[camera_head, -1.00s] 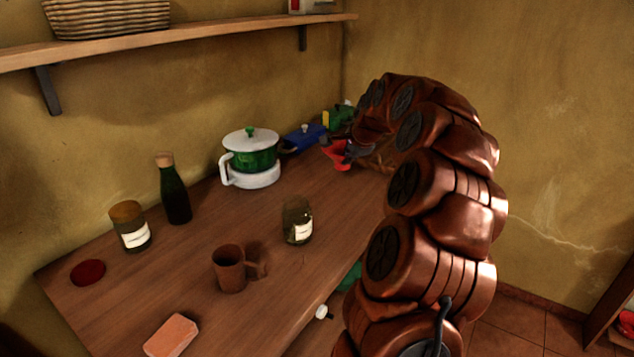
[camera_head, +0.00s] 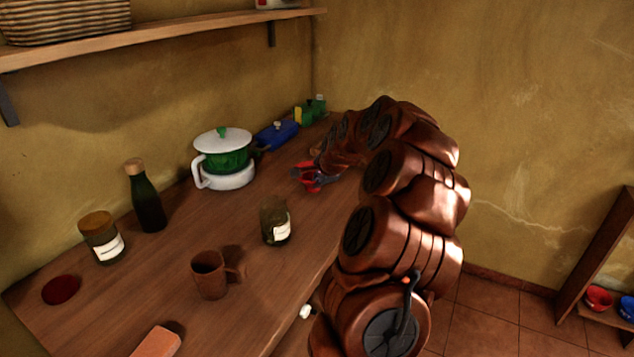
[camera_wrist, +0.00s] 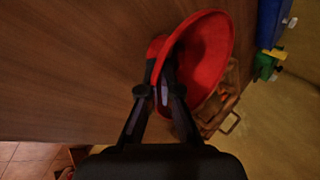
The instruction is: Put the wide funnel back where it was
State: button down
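The wide funnel is red with a broad round mouth. In the wrist view the funnel (camera_wrist: 212,55) is tilted, its mouth turned to the right, and my gripper (camera_wrist: 165,82) is closed on its wall. In the head view the funnel (camera_head: 309,184) shows at my gripper (camera_head: 322,178), over the far part of the wooden counter (camera_head: 215,258), right of the green pot (camera_head: 226,162). I cannot tell whether the funnel touches the counter. Part of the funnel is hidden by the fingers.
A blue box-like thing (camera_head: 277,135) stands behind the gripper. A jar (camera_head: 275,222), a brown mug (camera_head: 209,275), a bottle (camera_head: 147,200) and another jar (camera_head: 101,240) stand nearer. A low unit at right holds a red bowl (camera_head: 598,297). Counter around the gripper is partly clear.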

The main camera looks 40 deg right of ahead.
jog(key=shift+f, duration=0.2)
jog(key=c, duration=1.9)
grip_release()
jog(key=shift+f, duration=0.15)
jog(key=o, duration=0.6)
jog(key=shift+r, duration=0.2)
jog(key=b+v, duration=0.1)
jog(key=v, duration=1.1)
jog(key=shift+b, duration=0.35)
